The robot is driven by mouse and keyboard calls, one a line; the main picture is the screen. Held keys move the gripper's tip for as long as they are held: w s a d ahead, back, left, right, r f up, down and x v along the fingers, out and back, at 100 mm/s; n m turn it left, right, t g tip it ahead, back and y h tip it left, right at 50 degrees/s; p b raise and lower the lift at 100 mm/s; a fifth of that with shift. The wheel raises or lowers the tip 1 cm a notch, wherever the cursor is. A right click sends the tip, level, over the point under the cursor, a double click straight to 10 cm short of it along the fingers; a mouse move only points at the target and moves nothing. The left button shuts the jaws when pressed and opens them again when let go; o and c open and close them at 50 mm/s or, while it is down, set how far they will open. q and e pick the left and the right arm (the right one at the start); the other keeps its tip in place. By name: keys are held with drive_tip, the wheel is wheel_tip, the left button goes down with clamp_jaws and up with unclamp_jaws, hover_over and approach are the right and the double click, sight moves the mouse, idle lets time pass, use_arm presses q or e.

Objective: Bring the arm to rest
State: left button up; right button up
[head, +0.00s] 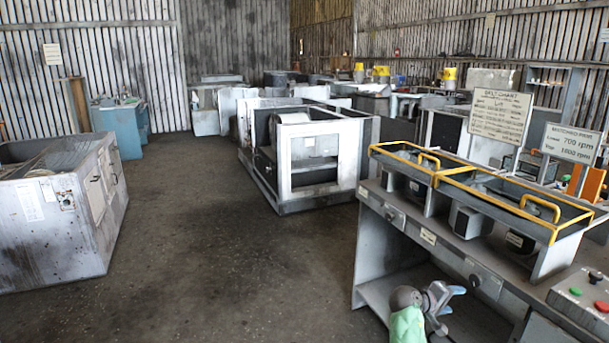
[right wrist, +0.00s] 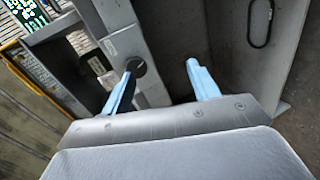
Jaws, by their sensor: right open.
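My right gripper (head: 446,296) shows at the bottom right of the head view, low in front of the grey workbench (head: 384,249). Its two light blue fingers are spread apart, with nothing between them. In the right wrist view the open right gripper (right wrist: 158,85) faces the bench front, where a dark round knob (right wrist: 136,66) shows close to the left finger. I cannot tell whether that finger touches the bench. My left gripper is in neither view.
Yellow-rimmed trays (head: 500,190) stand on the bench. A button box (head: 588,296) sits at its right end. A blower housing (head: 305,160) stands on the floor behind, and a grey cabinet (head: 60,220) stands at left. The floor (head: 230,250) between them is clear.

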drive_tip(key=s+a+r+m+t+y, duration=0.2)
drive_tip(key=s+a+r+m+y, duration=0.15)
drive_tip(key=a+y, duration=0.4)
drive_tip(key=s+a+f+y, duration=0.4)
drive_tip(key=s+a+y, duration=0.1)
drive_tip(key=s+a, duration=1)
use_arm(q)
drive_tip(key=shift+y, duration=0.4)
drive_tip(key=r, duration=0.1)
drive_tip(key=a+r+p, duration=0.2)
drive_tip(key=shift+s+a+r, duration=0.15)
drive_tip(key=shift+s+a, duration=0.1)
use_arm(e)
drive_tip(key=s+a+f+n+g, duration=0.1)
drive_tip(key=s+f, duration=0.3)
drive_tip(key=s, duration=0.6)
drive_tip(key=s+a+f+n+g+y, duration=0.1)
drive_tip(key=s+f, duration=0.4)
drive_tip(key=s, duration=0.5)
drive_tip(key=s+a+f+n+g+y, duration=0.1)
drive_tip(key=s+a+f, duration=0.3)
drive_tip(key=s, duration=0.6)
drive_tip(key=shift+s+a+f+g, duration=0.25)
drive_tip(key=shift+a+f+g, duration=0.15)
drive_tip(key=shift+g, duration=0.5)
drive_tip(key=shift+y, duration=0.25)
drive_tip(key=shift+r, duration=0.1)
